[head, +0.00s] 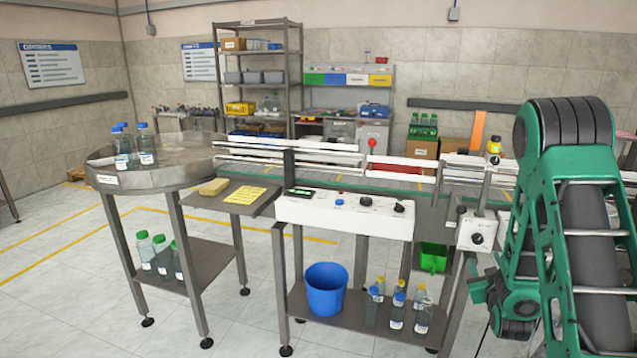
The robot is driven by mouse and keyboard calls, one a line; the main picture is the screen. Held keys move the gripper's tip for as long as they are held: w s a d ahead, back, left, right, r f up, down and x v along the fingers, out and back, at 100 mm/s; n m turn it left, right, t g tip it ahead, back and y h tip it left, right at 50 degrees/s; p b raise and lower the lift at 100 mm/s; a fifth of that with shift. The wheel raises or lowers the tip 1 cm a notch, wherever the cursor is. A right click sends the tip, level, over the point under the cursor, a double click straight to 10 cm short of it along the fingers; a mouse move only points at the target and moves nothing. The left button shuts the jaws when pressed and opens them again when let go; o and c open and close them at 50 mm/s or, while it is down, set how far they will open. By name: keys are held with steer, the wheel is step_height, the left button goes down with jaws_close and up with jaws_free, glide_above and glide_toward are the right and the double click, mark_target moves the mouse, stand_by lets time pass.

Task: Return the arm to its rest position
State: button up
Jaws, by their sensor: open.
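My green and black arm (585,215) fills the right side of the head view, folded with its elbow high and its lower links reaching down to the bottom edge. A lower green joint (515,305) of mine shows beside the control bench's right legs.
A round steel table (170,180) with bottles stands at left. The conveyor bench carries a white control box (345,213); a blue bucket (326,288) and several bottles (397,305) sit on its lower shelf. Shelving (258,75) stands behind. Floor at front left is clear.

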steer(key=s+a+r+m+g+y, duration=0.2)
steer(key=s+g, duration=0.3)
steer(key=s, duration=0.8)
steer(key=s+a+r+m+g+y, duration=0.2)
steer(key=s+a+r+m+g, duration=0.1)
steer(key=s, duration=1.1)
steer(key=s+a+r+m+g+y, duration=0.2)
steer(key=s+a+r+g, duration=0.3)
steer(key=s, duration=0.9)
steer(key=g, duration=0.2)
steer(key=shift+s+r+g, duration=0.15)
steer(key=shift+g, duration=0.15)
steer(key=shift+a, duration=0.1)
steer(key=shift+w+f, duration=0.25)
steer(key=shift+w, duration=0.4)
